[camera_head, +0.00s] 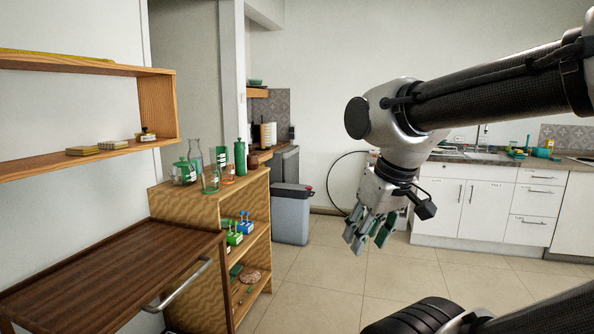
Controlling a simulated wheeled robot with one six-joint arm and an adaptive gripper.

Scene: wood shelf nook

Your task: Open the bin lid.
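A grey bin (291,219) stands on the floor in the middle of the view, beyond the end of the wooden shelf unit. Its dark lid (290,190) lies flat across the top and looks closed. A small red spot shows at the lid's right end. My gripper (369,237) hangs in the air right of the bin in the picture, pointing down, apart from the lid. Its grey-green fingers are spread with a gap between them, and nothing is held. The bin's far side is hidden.
A wooden shelf unit (196,220) with glassware stands left of the bin. A dark brown wheeled cart (110,275) with a metal handle is nearer on the left. White kitchen cabinets (485,203) line the back right. Tiled floor (325,275) is clear before the bin.

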